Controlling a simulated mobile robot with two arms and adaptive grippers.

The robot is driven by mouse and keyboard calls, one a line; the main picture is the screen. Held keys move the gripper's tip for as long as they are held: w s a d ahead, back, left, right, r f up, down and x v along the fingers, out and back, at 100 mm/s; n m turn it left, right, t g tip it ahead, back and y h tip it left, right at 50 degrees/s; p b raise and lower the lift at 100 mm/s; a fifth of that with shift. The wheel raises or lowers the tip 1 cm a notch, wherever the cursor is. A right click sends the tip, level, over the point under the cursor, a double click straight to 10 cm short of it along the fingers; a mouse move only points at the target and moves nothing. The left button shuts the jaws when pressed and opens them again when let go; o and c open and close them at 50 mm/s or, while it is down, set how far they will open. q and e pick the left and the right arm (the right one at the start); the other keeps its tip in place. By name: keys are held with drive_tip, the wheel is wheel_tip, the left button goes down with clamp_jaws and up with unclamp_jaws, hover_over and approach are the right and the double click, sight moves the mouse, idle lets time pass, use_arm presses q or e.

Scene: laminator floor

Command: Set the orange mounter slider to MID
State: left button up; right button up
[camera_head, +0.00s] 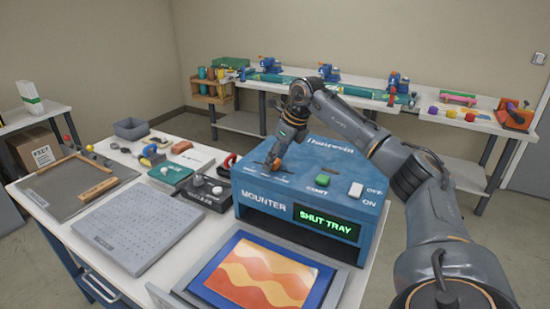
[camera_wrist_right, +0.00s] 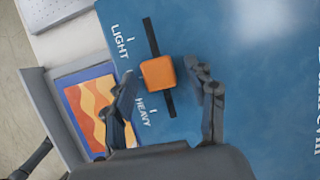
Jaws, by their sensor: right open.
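The blue mounter (camera_head: 262,202) stands on the near table, and its display (camera_head: 326,222) reads SHUT TRAY. My right gripper (camera_head: 274,163) points down over the back left of its top. In the right wrist view, the orange slider (camera_wrist_right: 158,74) sits on a dark slot, about midway between the LIGHT and HEAVY marks. No MID label shows; it may be hidden by the slider or a finger. My right gripper (camera_wrist_right: 165,74) is open, with one finger on each side of the slider. A gap shows on the right side; contact on the left is unclear. My left gripper is out of view.
The mounter's tray (camera_head: 338,290) is pulled out in front, holding an orange wavy print (camera_head: 262,272).

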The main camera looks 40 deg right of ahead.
drive_tip(key=v, duration=1.2)
